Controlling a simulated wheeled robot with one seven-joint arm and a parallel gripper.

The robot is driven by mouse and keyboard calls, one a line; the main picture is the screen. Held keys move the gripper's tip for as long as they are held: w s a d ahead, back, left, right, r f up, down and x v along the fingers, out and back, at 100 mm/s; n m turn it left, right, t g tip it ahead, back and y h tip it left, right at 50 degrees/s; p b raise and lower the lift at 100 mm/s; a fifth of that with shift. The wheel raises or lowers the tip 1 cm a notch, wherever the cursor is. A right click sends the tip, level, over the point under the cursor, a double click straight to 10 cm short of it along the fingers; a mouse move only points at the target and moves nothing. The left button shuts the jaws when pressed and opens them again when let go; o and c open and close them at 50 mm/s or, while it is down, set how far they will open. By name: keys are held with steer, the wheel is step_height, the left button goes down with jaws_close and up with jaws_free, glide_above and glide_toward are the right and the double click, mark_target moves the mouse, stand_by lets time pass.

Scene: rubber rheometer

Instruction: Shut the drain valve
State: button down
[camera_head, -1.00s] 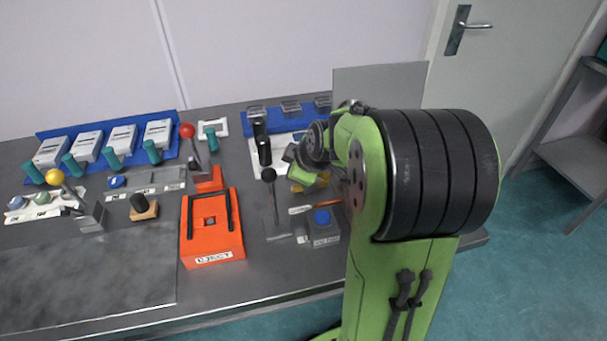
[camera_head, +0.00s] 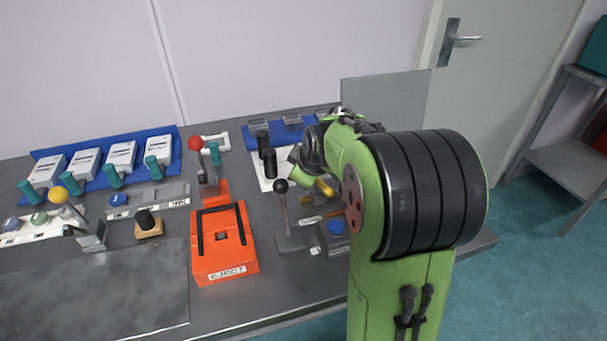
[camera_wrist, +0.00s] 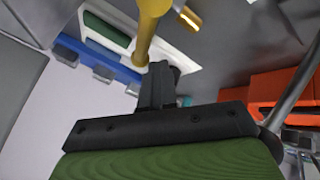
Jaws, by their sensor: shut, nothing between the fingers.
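A yellow lever handle, which looks like the drain valve's, shows at the top of the wrist view (camera_wrist: 147,28). In the head view its yellow part (camera_head: 324,188) is partly hidden behind my arm. My gripper (camera_wrist: 158,72) is shut and empty in the wrist view. Its fingertips are close beside the handle's narrow end; I cannot tell if they touch. In the head view the fingertips are hidden by my own wrist. The valve's body and the handle's exact angle are not clear.
Left of my wrist stand a black-knobbed lever (camera_head: 281,187) and dark cylinders (camera_head: 269,161). A blue button box (camera_head: 335,232) is in front. An orange eject unit (camera_head: 222,243) and a red-knobbed lever (camera_head: 196,144) are farther left. A grey panel (camera_head: 386,94) stands behind.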

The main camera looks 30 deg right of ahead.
steer(key=shift+s+d, duration=0.15)
steer(key=shift+d, duration=0.1)
steer(key=shift+s+d, duration=0.45)
steer(key=p+v, duration=0.4)
steer(key=v, duration=1.1)
steer(key=shift+s+a+r, duration=0.15)
steer(key=shift+a+r, duration=0.1)
steer(key=shift+r, duration=0.05)
